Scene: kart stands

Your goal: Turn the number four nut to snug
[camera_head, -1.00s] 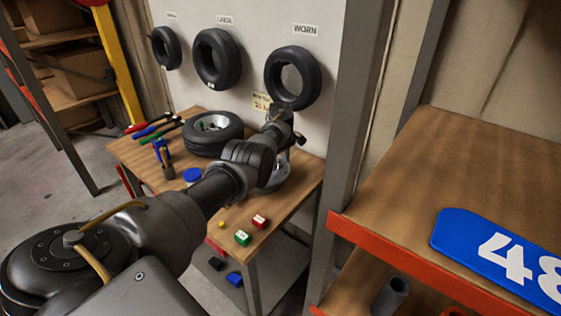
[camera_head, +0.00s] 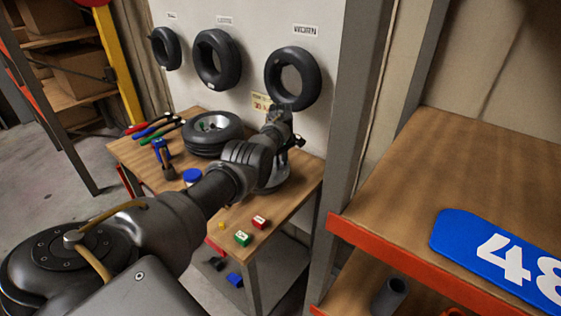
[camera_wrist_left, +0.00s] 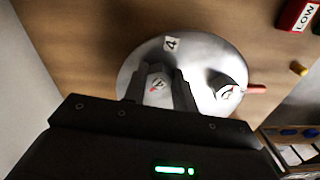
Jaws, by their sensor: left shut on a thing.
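The number four nut (camera_wrist_left: 157,84) shows in the left wrist view on a round pale metal plate (camera_wrist_left: 200,50), beside a white "4" label (camera_wrist_left: 171,44). It has a pale top with a red mark. My left gripper (camera_wrist_left: 160,78) is shut on it, one finger at each side. A second nut (camera_wrist_left: 227,88) with a red mark stands apart at the right of the plate. In the head view my left arm reaches over the bench, and the wrist hides most of the plate and the nuts. My right gripper is out of view.
The wooden bench (camera_head: 130,152) also holds a lying wheel (camera_head: 212,132), a blue round object (camera_head: 192,175), and green (camera_head: 242,239) and red (camera_head: 260,222) blocks. Tyres (camera_head: 292,78) hang on the wall behind. A grey post (camera_head: 345,130) and a shelf (camera_head: 480,170) stand to the right.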

